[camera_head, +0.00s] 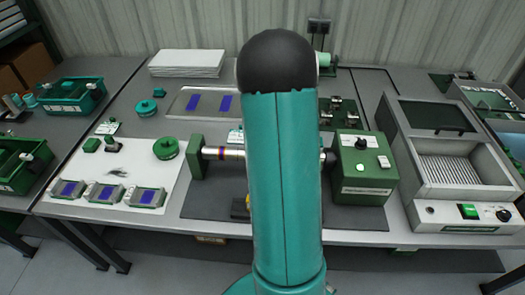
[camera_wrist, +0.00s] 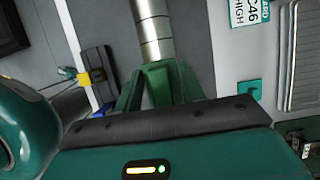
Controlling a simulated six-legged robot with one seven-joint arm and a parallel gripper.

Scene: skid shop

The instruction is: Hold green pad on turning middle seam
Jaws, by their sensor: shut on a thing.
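A metal shaft (camera_head: 224,153) with a coloured band runs across a bench machine with a green control box (camera_head: 365,168) at its right end. My arm hides the middle of the shaft in the head view. In the wrist view the shaft (camera_wrist: 152,30) runs up the picture, with thin dark rings. My gripper (camera_wrist: 160,92) is shut on the green pad (camera_wrist: 163,76), which appears to meet the shaft's near end. My own wrist housing hides the lower part of the grip. Exact contact with the middle seam, and any turning, cannot be told.
A black and yellow block (camera_wrist: 95,75) sits beside the shaft. A white sheet (camera_head: 65,195) with blue-faced pieces is left, a grey lidded unit (camera_head: 465,228) right.

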